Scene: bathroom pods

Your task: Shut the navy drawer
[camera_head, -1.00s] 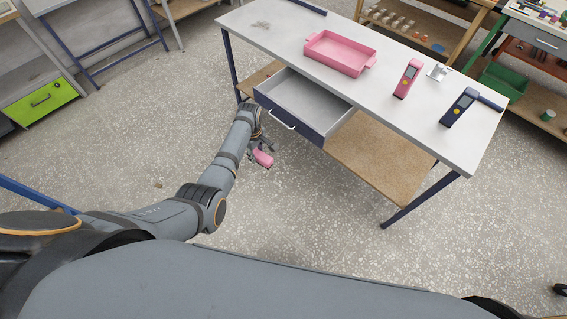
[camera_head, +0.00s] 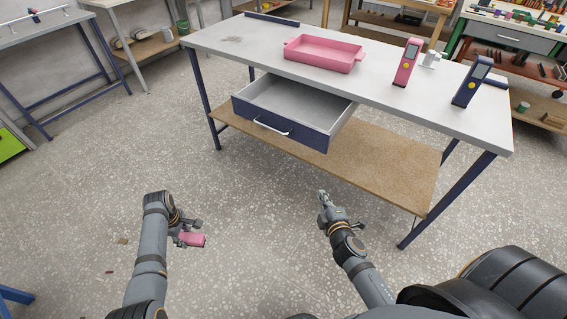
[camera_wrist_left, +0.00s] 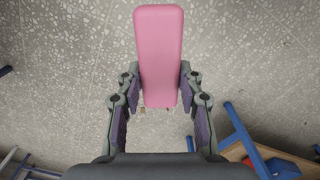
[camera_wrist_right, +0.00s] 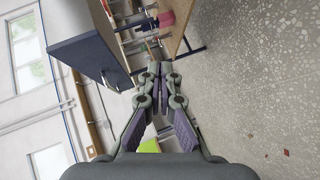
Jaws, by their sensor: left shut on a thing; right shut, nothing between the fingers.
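The navy drawer (camera_head: 275,133) is pulled out from under the workbench's white top. Its white handle (camera_head: 271,126) is on the front, and its grey inside looks empty. The drawer front also shows in the right wrist view (camera_wrist_right: 88,52), at upper left. My left gripper (camera_head: 186,234) is shut on a pink block-shaped thing (camera_wrist_left: 158,60), held over the floor in front of and left of the drawer. My right gripper (camera_head: 323,196) is shut and empty. It is in front of the bench, to the right of the drawer and apart from it.
On the bench top (camera_head: 225,55) stand a pink tray (camera_head: 323,55), a pink device (camera_head: 407,62), a small white holder (camera_head: 431,59) and a navy device (camera_head: 470,82). A wooden lower shelf (camera_head: 375,165) lies below the drawer.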

